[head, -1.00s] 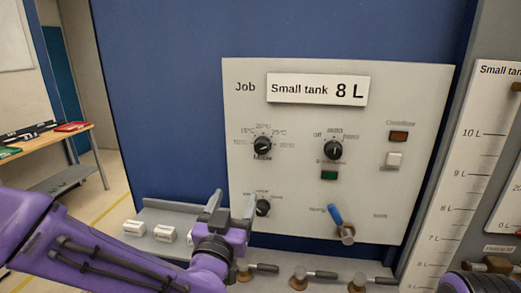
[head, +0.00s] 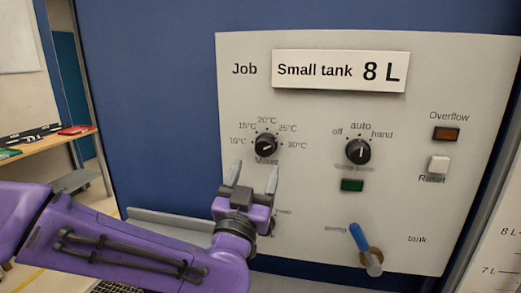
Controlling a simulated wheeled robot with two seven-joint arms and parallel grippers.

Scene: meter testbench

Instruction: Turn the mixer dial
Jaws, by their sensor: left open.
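The mixer dial (head: 265,146) is a black round knob on the upper left of the light grey panel (head: 310,215). Its scale runs from 10°C to 30°C, and its pale pointer mark lies towards the lower left, near the 10°C side. My left gripper (head: 253,176) is open and empty, with its two grey fingers pointing up just below the dial. The fingers look apart from the knob, though the depth gap is hard to tell. The gripper hides most of a lower dial. My right gripper does not show.
A pump selector knob (head: 358,151) with a green lamp (head: 352,185) is to the right. A blue-handled lever (head: 366,249) sticks out lower down. An Overflow lamp (head: 446,133) and a white Reset button (head: 438,164) are at the far right. A job sign (head: 340,71) reads Small tank 8 L.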

